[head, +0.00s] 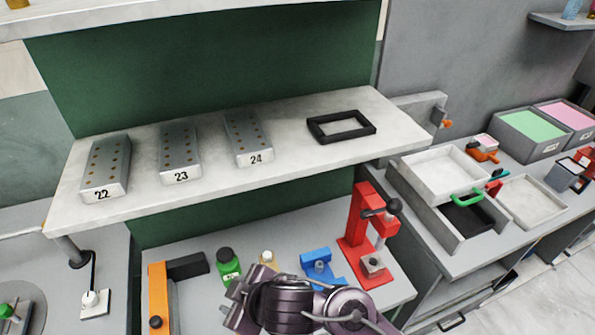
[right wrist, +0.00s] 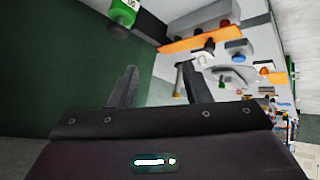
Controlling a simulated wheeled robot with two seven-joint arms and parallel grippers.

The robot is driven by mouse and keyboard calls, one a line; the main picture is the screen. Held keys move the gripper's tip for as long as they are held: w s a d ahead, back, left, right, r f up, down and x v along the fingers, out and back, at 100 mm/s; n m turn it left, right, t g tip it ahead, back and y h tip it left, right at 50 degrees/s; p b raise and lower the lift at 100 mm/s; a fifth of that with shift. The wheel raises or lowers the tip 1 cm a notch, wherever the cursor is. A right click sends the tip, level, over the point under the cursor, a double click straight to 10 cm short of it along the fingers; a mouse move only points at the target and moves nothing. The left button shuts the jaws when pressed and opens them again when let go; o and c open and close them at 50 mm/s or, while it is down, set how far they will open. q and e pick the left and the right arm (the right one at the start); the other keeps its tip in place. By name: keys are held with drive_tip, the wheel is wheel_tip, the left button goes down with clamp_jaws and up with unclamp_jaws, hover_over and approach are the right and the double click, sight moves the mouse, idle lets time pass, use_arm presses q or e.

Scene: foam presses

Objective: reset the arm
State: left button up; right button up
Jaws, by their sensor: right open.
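My right gripper (right wrist: 160,68) shows in the right wrist view with its two dark fingers apart and nothing between them. In the head view, purple-grey links of one of my arms are at the bottom centre, low in front of the bench. The fingers cannot be made out clearly there. My left gripper is not in view.
A shelf (head: 225,185) holds blocks 22 (head: 106,168), 23 (head: 180,150) and 24 (head: 248,137) and a black frame (head: 341,126). Below stand a red press (head: 357,235), a green bottle (head: 229,268), a blue fixture (head: 318,266) and an orange bar (head: 157,295). Open trays (head: 445,174) are at right.

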drive_tip(key=w+d+m+h, duration=0.25)
drive_tip(key=d+m, duration=0.45)
drive_tip(key=d, duration=0.8)
drive_tip(key=s+d+f+m+g+h, duration=0.1)
drive_tip(key=s+d+f+m+h, duration=0.2)
drive_tip(key=d, duration=0.5)
drive_tip(key=s+d+f+m+g+h, duration=0.1)
drive_tip(key=s+d+m, duration=0.1)
drive_tip(key=s+d, duration=0.45)
wheel_tip(320, 180, down, 36)
drive_tip(key=d+g+b, duration=0.1)
drive_tip(key=d+b, duration=0.1)
drive_tip(key=b, duration=0.6)
drive_tip(key=s+d+f+b, duration=0.1)
drive_tip(key=s+f+b, duration=0.2)
drive_tip(key=s+f, duration=0.7)
drive_tip(key=s+d+f+g+b, duration=0.1)
drive_tip(key=s+d+f+b, duration=0.1)
drive_tip(key=s+f, duration=0.8)
wheel_tip(320, 180, down, 6)
drive_tip(key=shift+r+b, duration=0.2)
drive_tip(key=shift+b, duration=0.25)
